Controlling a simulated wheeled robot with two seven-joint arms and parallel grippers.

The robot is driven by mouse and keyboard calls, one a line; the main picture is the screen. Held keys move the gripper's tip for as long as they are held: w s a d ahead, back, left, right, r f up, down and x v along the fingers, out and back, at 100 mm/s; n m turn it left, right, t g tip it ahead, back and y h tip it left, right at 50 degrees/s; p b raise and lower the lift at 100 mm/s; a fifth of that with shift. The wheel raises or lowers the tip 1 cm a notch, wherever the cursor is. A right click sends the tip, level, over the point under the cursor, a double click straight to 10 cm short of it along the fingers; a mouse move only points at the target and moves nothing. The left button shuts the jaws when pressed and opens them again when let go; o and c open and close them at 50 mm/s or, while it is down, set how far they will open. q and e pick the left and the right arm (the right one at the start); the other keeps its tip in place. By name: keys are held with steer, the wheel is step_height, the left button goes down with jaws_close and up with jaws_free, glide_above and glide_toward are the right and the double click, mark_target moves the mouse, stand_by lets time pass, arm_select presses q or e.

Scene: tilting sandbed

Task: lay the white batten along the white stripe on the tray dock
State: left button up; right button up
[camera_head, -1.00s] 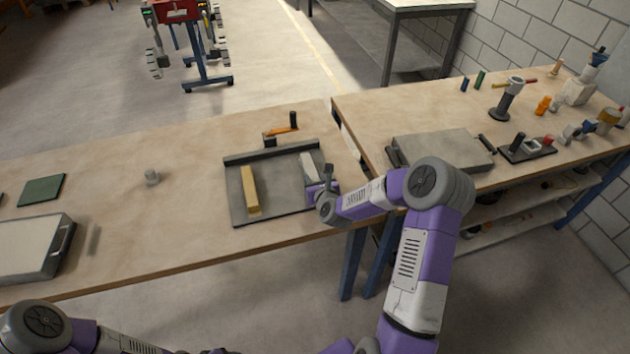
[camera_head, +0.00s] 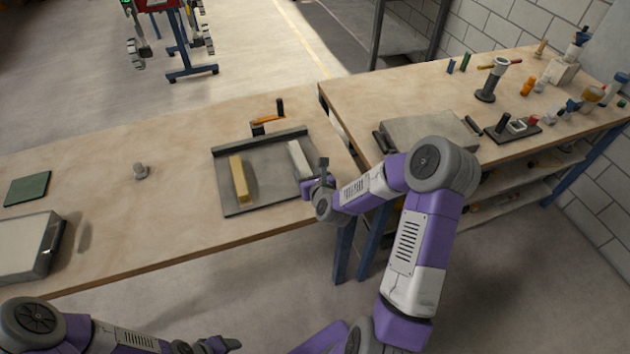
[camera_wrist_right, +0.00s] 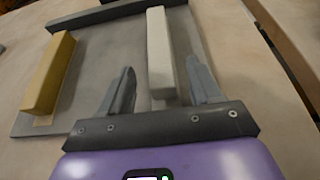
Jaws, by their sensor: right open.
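The white batten (camera_head: 299,160) lies on the right part of the grey tray dock (camera_head: 268,155), and it also shows in the right wrist view (camera_wrist_right: 159,50). A pale strip, seemingly the white stripe (camera_wrist_right: 160,103), shows just past its near end; the rest is hidden. My right gripper (camera_head: 308,184) is at the tray's right edge, by this near end. In the wrist view its open fingers (camera_wrist_right: 161,66) appear on either side of the batten's near end, with gaps. My left gripper (camera_head: 222,345) is low in the head view, away from the tray; its jaws are unclear.
A yellow batten (camera_head: 240,179) lies on the tray's left part. A raised bar (camera_head: 260,142) runs along the tray's back, with an orange-handled crank (camera_head: 268,121) behind.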

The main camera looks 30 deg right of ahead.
steer(key=v, duration=0.7)
steer(key=shift+p, duration=0.4)
